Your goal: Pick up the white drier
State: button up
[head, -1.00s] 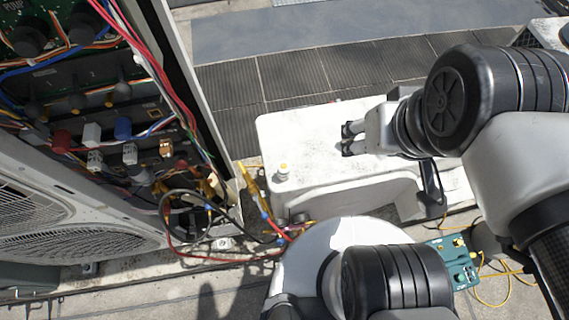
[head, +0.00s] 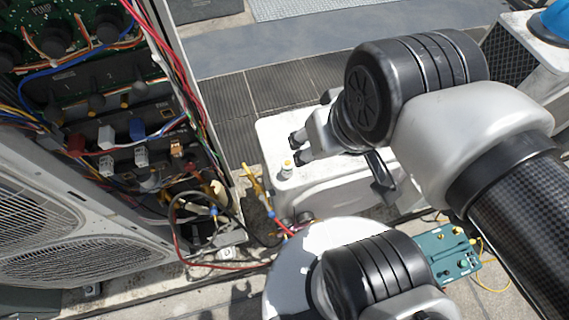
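In the picture the fingertips are just above and right of the drier. I cannot tell their height over the casing. My arm hides much of the casing's right part.
An opened condenser unit (head: 100,130) with wiring and boards stands at the left. Loose cables and a yellow-handled tool (head: 252,182) lie between it and the casing. A green device (head: 447,254) is at the lower right, and a blue object (head: 553,22) at the upper right.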

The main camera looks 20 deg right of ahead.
aim_at(287, 165)
jog(key=k+j+u, duration=0.15)
jog(key=k, duration=1.15)
jog(key=k+l, duration=0.1)
jog(key=l, duration=0.35)
jog(key=l+u, duration=0.1)
jog(key=l, duration=0.4)
jog(key=k+l+u, duration=0.1)
jog(key=l, duration=0.35)
jog(key=k+l, duration=0.15)
jog(key=l, duration=0.3)
jog(key=k+l+u, duration=0.1)
jog(key=l, duration=0.4)
jog(key=k+l, duration=0.15)
jog(key=l, duration=0.3)
jog(key=i+l, duration=0.1)
jog(key=i+l+u, duration=0.1)
jog(key=l, duration=0.25)
